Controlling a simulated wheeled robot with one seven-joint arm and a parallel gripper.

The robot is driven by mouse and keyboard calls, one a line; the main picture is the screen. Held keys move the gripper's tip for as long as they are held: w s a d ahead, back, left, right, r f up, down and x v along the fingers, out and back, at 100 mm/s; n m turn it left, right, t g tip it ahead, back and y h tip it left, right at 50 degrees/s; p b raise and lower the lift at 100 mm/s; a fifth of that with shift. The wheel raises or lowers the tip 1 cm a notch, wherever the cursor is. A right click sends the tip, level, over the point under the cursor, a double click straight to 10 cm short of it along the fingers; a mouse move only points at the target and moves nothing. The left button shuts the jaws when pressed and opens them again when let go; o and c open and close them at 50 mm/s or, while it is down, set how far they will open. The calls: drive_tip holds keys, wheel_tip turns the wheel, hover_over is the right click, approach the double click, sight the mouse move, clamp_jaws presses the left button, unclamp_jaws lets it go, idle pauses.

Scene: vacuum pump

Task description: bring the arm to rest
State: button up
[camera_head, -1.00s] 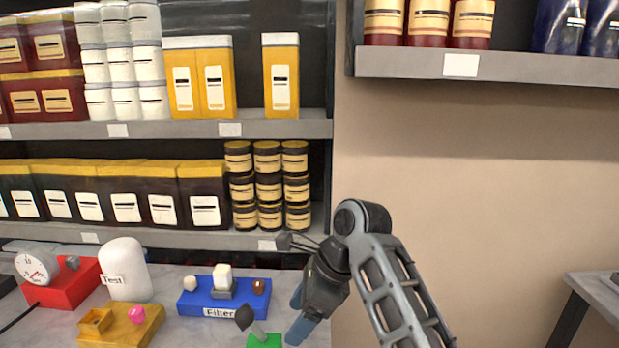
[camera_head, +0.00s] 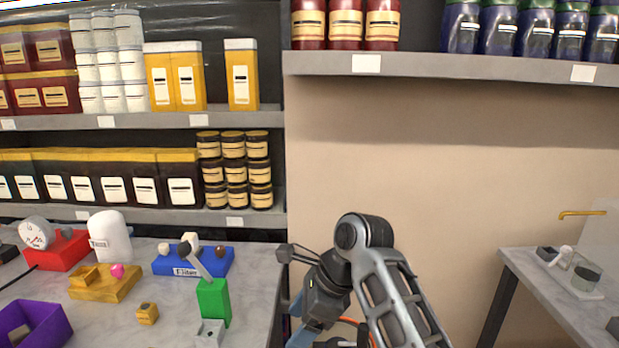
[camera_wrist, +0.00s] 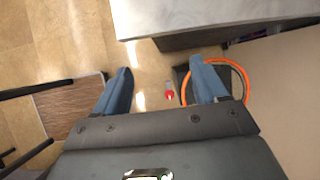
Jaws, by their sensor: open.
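My gripper (camera_head: 302,332) hangs at the right edge of the left table in the head view, pointing down. Its blue fingers are partly cut off by the lower frame edge. In the wrist view, the two blue fingers (camera_wrist: 162,90) are wide apart with nothing between them. Beyond them is the floor. My grey arm comes up from the lower right in the head view.
The marble table (camera_head: 255,300) at left holds a blue Filter block (camera_head: 215,263), a green block (camera_head: 213,302), a yellow block (camera_head: 105,285) and a purple bin (camera_head: 60,325). A second table (camera_head: 545,290) stands right. An orange hose (camera_wrist: 243,75) lies below.

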drive_tip(key=s+d+f+n+t, duration=0.35)
drive_tip(key=s+f, duration=0.55)
drive_tip(key=f, duration=0.5)
drive_tip(key=s+d+f+n+t+h, duration=0.1)
drive_tip(key=s+d+f+t, duration=0.1)
drive_tip(key=s+d, duration=0.3)
drive_tip(key=s+d+f+n+t, duration=0.2)
drive_tip(key=s, duration=0.5)
drive_tip(key=s+d+r+n+t+h, duration=0.35)
drive_tip(key=s+d, duration=0.45)
drive_tip(key=s, duration=0.5)
drive_tip(key=s+d+r+n+t, duration=0.1)
drive_tip(key=s+d+r+n, duration=0.1)
drive_tip(key=s+r+n, duration=0.2)
drive_tip(key=s+d+r+n+t+h, duration=0.1)
drive_tip(key=s+d+r+n+t, duration=0.1)
drive_tip(key=s+r, duration=0.6)
wheel_tip(320, 180, up, 5)
drive_tip(key=shift+d+f+n+t+b, duration=0.2)
drive_tip(key=shift+d+n+t+b, duration=0.2)
drive_tip(key=shift+n, duration=0.7)
drive_tip(key=shift+c, duration=0.3)
